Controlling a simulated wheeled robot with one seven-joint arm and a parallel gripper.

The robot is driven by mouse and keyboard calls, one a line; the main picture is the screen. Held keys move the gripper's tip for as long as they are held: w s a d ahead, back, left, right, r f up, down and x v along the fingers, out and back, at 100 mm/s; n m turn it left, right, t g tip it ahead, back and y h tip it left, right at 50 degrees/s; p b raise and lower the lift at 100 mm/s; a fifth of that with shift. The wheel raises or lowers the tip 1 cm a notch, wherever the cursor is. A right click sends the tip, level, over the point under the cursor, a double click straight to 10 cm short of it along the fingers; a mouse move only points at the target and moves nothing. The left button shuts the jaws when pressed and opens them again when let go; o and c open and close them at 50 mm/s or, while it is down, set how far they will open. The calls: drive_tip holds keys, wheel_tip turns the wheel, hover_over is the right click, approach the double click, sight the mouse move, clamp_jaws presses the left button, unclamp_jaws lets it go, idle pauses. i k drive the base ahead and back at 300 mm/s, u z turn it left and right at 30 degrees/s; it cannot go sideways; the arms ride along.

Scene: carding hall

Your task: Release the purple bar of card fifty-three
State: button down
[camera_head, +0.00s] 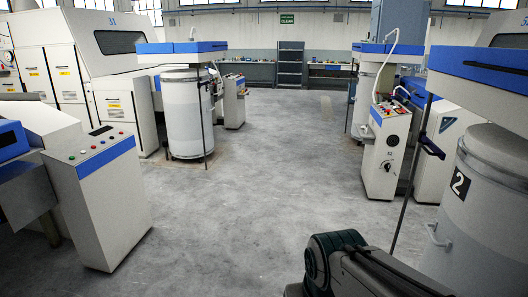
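A carding machine at the right edge bears a partly cut-off number starting with 5 (524,22), and I cannot read the rest. On the thin dark upright post at the right sits a short dark bar (430,141) that looks navy or purple. It slants beside a large grey can (480,215) marked 2. I cannot tell whether this is the purple bar of card fifty-three. Part of my dark arm shows at the bottom right, below and left of the can. My gripper is not in view.
A white control console (388,155) stands at right centre. A console with coloured buttons (100,200) stands at left, before a card marked 31 (112,42). Another grey can (185,115) stands behind it. The grey floor (265,170) between the rows is clear towards shelves (290,65).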

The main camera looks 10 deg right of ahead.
sight(424, 140)
drive_tip(key=z, duration=0.3)
drive_tip(key=i, duration=1.6)
drive_tip(key=z, duration=1.05)
drive_tip(key=i, duration=1.35)
drive_tip(key=z, duration=0.6)
